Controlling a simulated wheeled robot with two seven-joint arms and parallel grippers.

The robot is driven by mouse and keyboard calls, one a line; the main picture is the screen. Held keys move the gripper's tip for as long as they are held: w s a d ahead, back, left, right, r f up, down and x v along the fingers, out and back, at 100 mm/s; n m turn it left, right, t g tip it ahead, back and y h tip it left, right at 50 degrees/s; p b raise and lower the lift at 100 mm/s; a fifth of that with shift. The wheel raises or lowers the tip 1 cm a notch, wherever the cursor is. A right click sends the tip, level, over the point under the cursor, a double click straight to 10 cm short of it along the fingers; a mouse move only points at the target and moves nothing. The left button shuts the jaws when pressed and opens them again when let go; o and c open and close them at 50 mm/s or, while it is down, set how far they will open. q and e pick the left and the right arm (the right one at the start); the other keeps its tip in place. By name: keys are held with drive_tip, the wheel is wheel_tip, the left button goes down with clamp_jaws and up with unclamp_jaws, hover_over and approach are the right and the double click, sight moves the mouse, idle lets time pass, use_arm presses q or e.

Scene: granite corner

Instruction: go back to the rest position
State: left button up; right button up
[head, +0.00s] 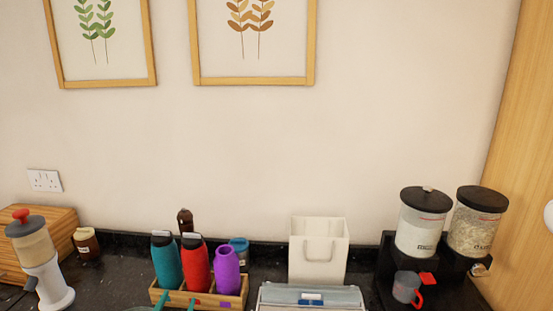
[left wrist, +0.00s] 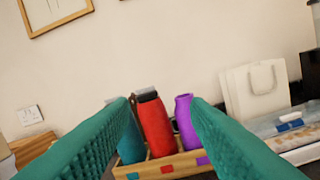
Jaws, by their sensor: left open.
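My left gripper (head: 177,302) shows at the bottom edge of the head view as two small teal fingertips in front of a wooden bottle rack (head: 205,300). In the left wrist view its two ridged teal fingers (left wrist: 161,104) stand wide apart with nothing between them. Beyond them are a teal bottle (left wrist: 131,140), a red bottle (left wrist: 155,125) and a purple bottle (left wrist: 186,120), upright in the rack. The left finger partly hides the teal bottle. My right gripper is in neither view.
A white bag (head: 318,250) stands behind a clear-lidded box (head: 310,296). Dispensers (head: 424,222) stand on a black stand with a red-handled cup (head: 406,287) at the right. A white grinder-like device (head: 45,272) stands at the left.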

use_arm(q)
drive_tip(key=s+a+f+n+g+y, duration=0.1)
drive_tip(key=s+f+g, duration=0.1)
drive_tip(key=s+f, duration=0.1)
drive_tip(key=s+a+f+n+g+y, duration=0.1)
drive_tip(key=s+f+g, duration=0.2)
drive_tip(key=f, duration=0.2)
drive_tip(key=s+a+f+n+g+y, duration=0.1)
drive_tip(key=s+f+g, duration=0.2)
drive_tip(key=f, duration=0.2)
drive_tip(key=shift+s+a, duration=0.2)
drive_tip(key=shift+a, duration=0.1)
drive_tip(key=s+f+g, duration=0.1)
drive_tip(key=s, duration=0.1)
drive_tip(key=s+f+g, duration=0.1)
drive_tip(key=s, duration=0.1)
drive_tip(key=s+f+g, duration=0.1)
drive_tip(key=s+f, duration=0.1)
drive_tip(key=shift+d, duration=0.25)
drive_tip(key=s+d+f+g+h, duration=0.2)
drive_tip(key=s+f+g, duration=0.15)
drive_tip(key=s, duration=0.45)
wheel_tip(320, 180, down, 28)
drive_tip(key=s+m+g+b, duration=0.1)
drive_tip(key=s+g, duration=0.2)
drive_tip(key=s+a+f+b, duration=0.1)
drive_tip(key=s+a+f, duration=0.2)
drive_tip(key=s+f, duration=1.2)
drive_tip(key=shift+s+f+g, duration=0.25)
drive_tip(key=shift+f+g, duration=0.1)
